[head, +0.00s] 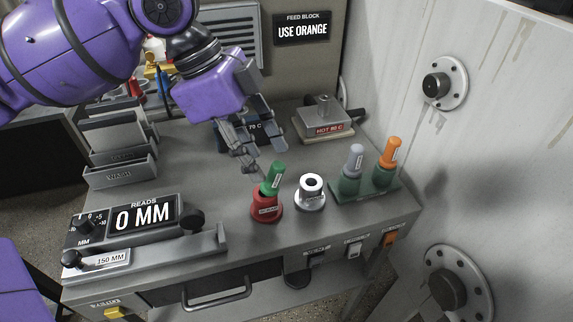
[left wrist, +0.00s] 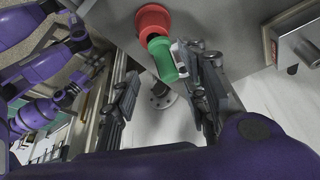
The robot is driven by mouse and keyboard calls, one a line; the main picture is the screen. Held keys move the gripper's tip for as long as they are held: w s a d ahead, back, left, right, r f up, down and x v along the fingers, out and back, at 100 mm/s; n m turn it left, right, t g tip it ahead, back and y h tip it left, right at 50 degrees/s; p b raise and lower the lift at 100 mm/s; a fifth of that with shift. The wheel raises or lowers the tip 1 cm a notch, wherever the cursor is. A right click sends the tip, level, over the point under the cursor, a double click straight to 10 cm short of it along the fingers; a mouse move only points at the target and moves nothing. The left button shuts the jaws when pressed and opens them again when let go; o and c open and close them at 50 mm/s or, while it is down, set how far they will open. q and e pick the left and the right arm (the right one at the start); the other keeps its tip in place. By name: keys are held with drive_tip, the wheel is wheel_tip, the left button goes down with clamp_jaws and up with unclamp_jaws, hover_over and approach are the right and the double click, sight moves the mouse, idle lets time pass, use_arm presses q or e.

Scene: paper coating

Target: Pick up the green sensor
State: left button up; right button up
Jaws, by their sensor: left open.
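The green sensor (head: 273,177) stands slightly tilted in a red holder (head: 266,206) near the front of the bench. In the left wrist view the green sensor (left wrist: 162,58) shows between the fingers, with the red holder (left wrist: 153,22) beyond it. My left gripper (head: 263,160) is open and empty, just behind and above the sensor's top. It also shows in the left wrist view (left wrist: 165,95), with its fingers spread. I cannot tell whether a finger touches the sensor. My right gripper is not clearly seen in either view.
A white ring-shaped holder (head: 310,197) stands right of the red one. A green stand (head: 350,191) holds a grey sensor (head: 354,161) and an orange sensor (head: 388,153). A hot plate (head: 323,121) reading HOT is behind. A gauge (head: 143,217) reads 0 MM. A wall bounds the right.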

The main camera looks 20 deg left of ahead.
sight(270, 172)
use_arm(q)
drive_tip(key=x, duration=0.5)
drive_tip(key=shift+w+a+b, duration=0.1)
drive_tip(key=shift+w+b, duration=0.2)
drive_tip(key=shift+b, duration=0.1)
drive_tip(key=shift+d+f, duration=0.3)
drive_tip(key=shift+f, duration=0.1)
clamp_jaws()
